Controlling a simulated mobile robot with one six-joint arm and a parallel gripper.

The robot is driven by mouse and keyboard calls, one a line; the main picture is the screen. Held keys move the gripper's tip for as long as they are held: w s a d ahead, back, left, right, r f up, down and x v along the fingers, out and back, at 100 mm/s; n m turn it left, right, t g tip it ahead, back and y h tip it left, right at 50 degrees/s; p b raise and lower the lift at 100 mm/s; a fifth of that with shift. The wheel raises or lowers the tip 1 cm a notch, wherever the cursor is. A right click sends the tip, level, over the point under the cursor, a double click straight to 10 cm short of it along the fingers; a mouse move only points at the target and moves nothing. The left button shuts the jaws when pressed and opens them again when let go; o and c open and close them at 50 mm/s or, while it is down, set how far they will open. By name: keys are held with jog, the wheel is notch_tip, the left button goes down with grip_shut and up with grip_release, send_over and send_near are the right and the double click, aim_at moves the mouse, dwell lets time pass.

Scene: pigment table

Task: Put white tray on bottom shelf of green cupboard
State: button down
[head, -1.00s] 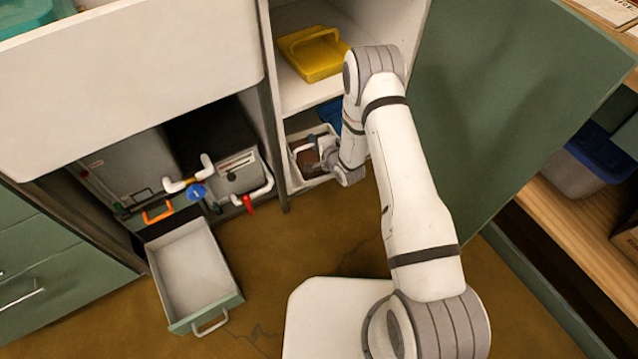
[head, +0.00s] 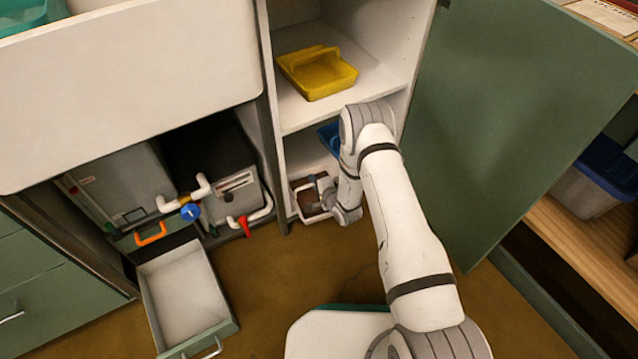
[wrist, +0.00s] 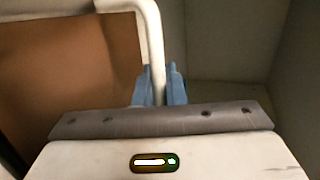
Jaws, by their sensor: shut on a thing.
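The white tray (head: 316,218) is at the low front opening of the green cupboard (head: 515,130), mostly hidden by my wrist. Its pale rim and handle show around a brown area. My gripper (head: 319,186) is shut on a white bar, which looks like the tray's handle (wrist: 155,40). In the wrist view the blue fingertips (wrist: 159,84) pinch this bar from both sides. The bottom shelf (head: 303,152) of the cupboard shows behind my wrist. I cannot tell whether the tray rests on anything.
A blue tray (head: 330,136) stands on the bottom shelf, partly behind my arm. A yellow tray (head: 318,75) sits on the shelf above. The cupboard door stands open at right. A pulled-out drawer (head: 185,295) and pipes (head: 190,205) lie left.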

jog(key=c, duration=1.9)
grip_release()
jog(key=shift+f, duration=0.1)
jog(key=o, duration=0.4)
